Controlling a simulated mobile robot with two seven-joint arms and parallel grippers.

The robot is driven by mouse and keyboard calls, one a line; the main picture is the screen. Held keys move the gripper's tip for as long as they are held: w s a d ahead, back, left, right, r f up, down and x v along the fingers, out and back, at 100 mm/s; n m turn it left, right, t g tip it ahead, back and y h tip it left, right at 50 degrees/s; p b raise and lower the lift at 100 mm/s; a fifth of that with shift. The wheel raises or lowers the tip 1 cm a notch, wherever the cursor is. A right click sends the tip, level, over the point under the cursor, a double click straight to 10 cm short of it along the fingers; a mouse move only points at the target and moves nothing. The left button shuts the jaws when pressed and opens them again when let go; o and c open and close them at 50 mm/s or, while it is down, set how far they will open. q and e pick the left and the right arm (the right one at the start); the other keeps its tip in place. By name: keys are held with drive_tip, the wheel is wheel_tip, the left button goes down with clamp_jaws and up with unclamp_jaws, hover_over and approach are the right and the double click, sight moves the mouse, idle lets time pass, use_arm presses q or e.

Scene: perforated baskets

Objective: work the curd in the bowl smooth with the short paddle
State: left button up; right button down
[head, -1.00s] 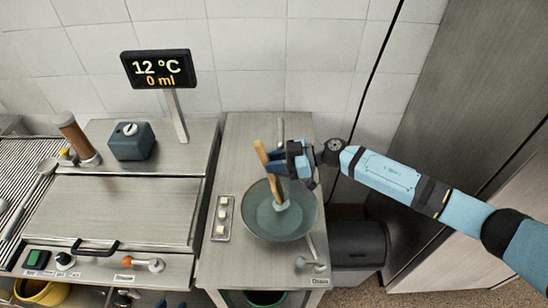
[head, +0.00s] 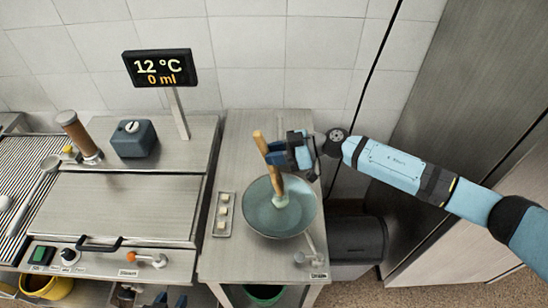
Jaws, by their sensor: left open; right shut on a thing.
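The wide grey-blue bowl (head: 262,222) stands on the narrow steel counter. My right gripper (head: 276,155) is shut on the wooden paddle (head: 260,141), above the bowl. The paddle is tilted, its upper end leaning left, and its lower end reaches into the bowl. A small pale lump (head: 281,202), seemingly the curd, sits at the paddle's lower end and partly hides it. My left gripper (head: 170,299) barely shows at the bottom edge, its two dark blue fingertips apart and away from the bowl.
A small tray (head: 217,232) with pale cubes lies left of the bowl. A tap-like fitting (head: 309,254) is at the counter's front right. The display (head: 160,67) reads 12 °C and 0 ml. The counter behind the bowl is mostly clear.

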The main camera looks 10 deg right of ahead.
sight(265, 142)
drive_tip(key=shift+r, duration=2.55)
